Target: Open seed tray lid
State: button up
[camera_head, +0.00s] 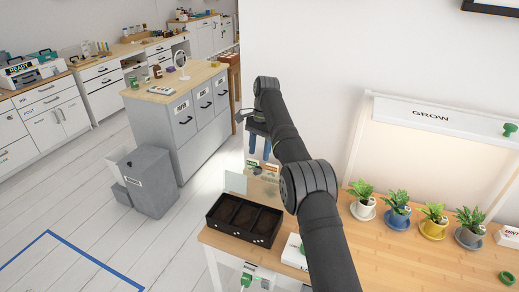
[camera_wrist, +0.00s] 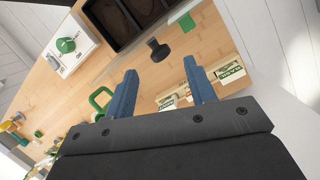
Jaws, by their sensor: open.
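The black seed tray (camera_head: 243,219) sits at the left end of the wooden desk, with dark soil showing in its compartments. It also shows at the top of the wrist view (camera_wrist: 121,38), partly cut off. A pale see-through panel (camera_head: 236,182) shows behind the tray's left part; I cannot tell whether it is the lid. A small dark knob-like object (camera_wrist: 158,50) appears beside the tray in the wrist view. My gripper (camera_head: 260,156) is open and empty, its blue fingers pointing down above and beyond the tray. Its two fingers (camera_wrist: 160,72) also show apart in the wrist view.
Seed packets (camera_wrist: 198,82) stand near my fingers in the wrist view. A white box with a green knob (camera_wrist: 70,50) is beside the tray. Several potted plants (camera_head: 398,212) line the desk to the right, under the GROW panel (camera_head: 430,116). A grey bin (camera_head: 150,181) stands on the floor.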

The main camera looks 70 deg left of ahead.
aim_at(256, 182)
jog(key=shift+r, duration=0.15)
jog(key=shift+a+r, duration=0.1)
jog(key=c, duration=0.6)
jog(key=shift+a+r+t+y, duration=0.15)
jog(key=shift+r+t+y, duration=0.1)
jog(key=shift+t+y, duration=0.05)
jog(key=c, duration=0.3)
jog(key=shift+w+a+r+n+t+y, duration=0.2)
jog(key=shift+r+n+t+y, duration=0.1)
jog(key=shift+n+t, duration=0.15)
grip_shut()
notch_tip(256, 182, down, 6)
jog(key=d+n+t+y, duration=0.1)
jog(key=n+t+y, duration=0.1)
jog(key=n, duration=0.1)
jog(key=shift+s+f+y, duration=0.15)
jog(key=shift+f+y, duration=0.1)
jog(key=shift+y, duration=0.15)
